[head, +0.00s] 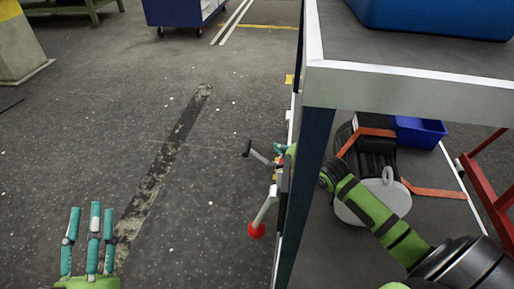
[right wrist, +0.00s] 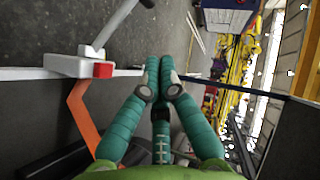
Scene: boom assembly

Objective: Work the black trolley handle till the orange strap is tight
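The black handle (head: 247,148) is on a short grey crank at the trolley's left side. The orange strap (head: 350,140) runs over a dark machine (head: 372,160) on the lower shelf; the strap also shows in the right wrist view (right wrist: 82,112). My right gripper (head: 281,148) reaches through the trolley to its left edge, close to the crank's inner end. In the right wrist view its teal fingertips (right wrist: 160,62) are together, with nothing visible between them. A grey bar is left of them, apart. My left gripper (head: 88,212) is open and empty, over the floor.
A red-knobbed lever (head: 257,230) sticks out below the crank. The trolley's post (head: 307,190) and upper shelf (head: 400,88) stand close to my right arm. A blue bin (head: 418,131) sits on the lower shelf. The floor to the left is clear.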

